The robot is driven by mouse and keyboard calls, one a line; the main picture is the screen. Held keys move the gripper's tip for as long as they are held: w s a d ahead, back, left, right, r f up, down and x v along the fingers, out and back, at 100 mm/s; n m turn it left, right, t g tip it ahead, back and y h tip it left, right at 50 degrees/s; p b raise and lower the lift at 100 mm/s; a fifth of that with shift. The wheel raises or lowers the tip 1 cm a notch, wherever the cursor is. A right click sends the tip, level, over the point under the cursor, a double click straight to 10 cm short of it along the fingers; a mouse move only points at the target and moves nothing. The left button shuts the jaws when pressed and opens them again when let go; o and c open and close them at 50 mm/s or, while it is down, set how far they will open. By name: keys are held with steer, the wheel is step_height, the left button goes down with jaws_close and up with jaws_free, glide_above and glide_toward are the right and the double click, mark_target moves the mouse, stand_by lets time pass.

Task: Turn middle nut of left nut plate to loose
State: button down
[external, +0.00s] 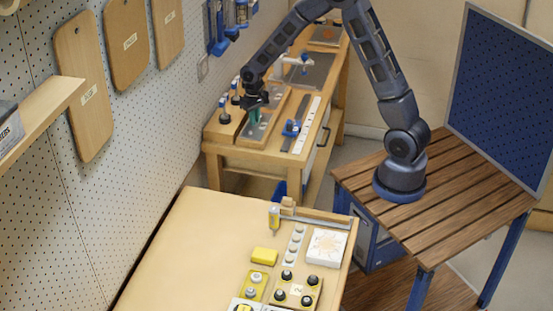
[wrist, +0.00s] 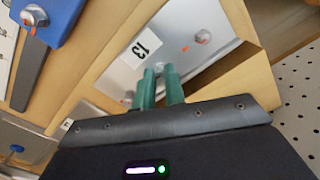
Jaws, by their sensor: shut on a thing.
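A grey metal nut plate (external: 265,123) lies on the wooden bench under my gripper. In the wrist view the plate (wrist: 180,52) carries a row of silver nuts and a white label reading 13. One end nut (wrist: 203,37) is uncovered, with an orange mark beside it. My gripper (wrist: 160,74) has green fingers shut on the middle nut (wrist: 158,67), whose tip shows between them. Another nut (wrist: 128,97) sits partly beside the left finger. In the external view my gripper (external: 255,116) points down onto the plate, and the nuts are too small to tell.
A blue clamp-like part (external: 291,128) and a white strip (external: 307,124) lie right of the plate. Dark-based knobs (external: 224,116) stand to its left, near the pegboard wall (external: 150,130). A nearer table (external: 215,225) holds yellow parts.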

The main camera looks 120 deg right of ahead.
steer(key=n, duration=0.3)
steer(key=shift+n, duration=0.4)
steer(key=n, duration=0.3)
steer(key=shift+n, duration=0.3)
steer(key=n, duration=0.3)
steer(key=shift+n, duration=2.4)
steer(key=c, duration=1.5)
jaws_free()
steer(key=shift+o, duration=0.2)
steer(key=shift+r, duration=0.1)
